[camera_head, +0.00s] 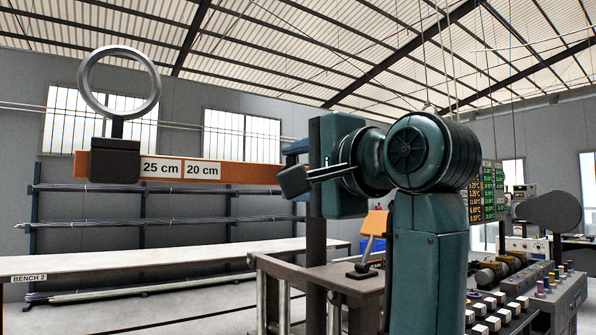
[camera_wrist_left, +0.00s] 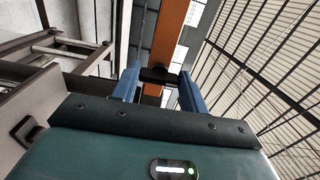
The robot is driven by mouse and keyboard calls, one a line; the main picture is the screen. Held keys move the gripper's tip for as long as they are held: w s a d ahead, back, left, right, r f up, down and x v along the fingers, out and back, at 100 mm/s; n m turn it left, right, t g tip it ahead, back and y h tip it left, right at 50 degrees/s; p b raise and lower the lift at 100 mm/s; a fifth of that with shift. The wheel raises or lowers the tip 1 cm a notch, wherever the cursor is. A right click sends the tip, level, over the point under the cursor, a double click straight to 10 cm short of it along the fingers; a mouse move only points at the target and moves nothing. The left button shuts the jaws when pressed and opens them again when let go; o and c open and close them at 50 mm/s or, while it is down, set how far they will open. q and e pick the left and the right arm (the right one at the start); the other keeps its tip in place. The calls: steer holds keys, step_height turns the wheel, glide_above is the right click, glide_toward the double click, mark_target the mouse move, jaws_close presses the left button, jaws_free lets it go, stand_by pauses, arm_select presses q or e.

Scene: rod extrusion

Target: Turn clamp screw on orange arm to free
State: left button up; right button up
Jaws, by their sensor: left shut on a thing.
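The orange arm (camera_head: 232,173) runs level across the left half of the head view. It carries "25 cm" and "20 cm" labels and, at its left end, a dark block with a grey ring (camera_head: 84,83). My left gripper (camera_wrist_left: 158,88) is shut on the dark clamp screw (camera_wrist_left: 157,75), which lies between its blue fingers at the orange arm (camera_wrist_left: 172,38) in the wrist view. In the head view the gripper's teal body hides part of this area. A dark block (camera_head: 293,181) with thin metal rods shows there. My right gripper is not in view.
A dark upright post (camera_head: 316,225) stands below the gripper, by a brown-topped stand (camera_head: 318,277). A long bench (camera_head: 130,262) and rod racks are at the left. A console (camera_head: 520,310) with buttons is at the lower right. Space around the ring is open.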

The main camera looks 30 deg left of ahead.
arm_select(q)
steer(key=o, duration=1)
steer(key=p+v, duration=0.8)
steer(key=v, duration=0.5)
steer(key=shift+p, duration=0.4)
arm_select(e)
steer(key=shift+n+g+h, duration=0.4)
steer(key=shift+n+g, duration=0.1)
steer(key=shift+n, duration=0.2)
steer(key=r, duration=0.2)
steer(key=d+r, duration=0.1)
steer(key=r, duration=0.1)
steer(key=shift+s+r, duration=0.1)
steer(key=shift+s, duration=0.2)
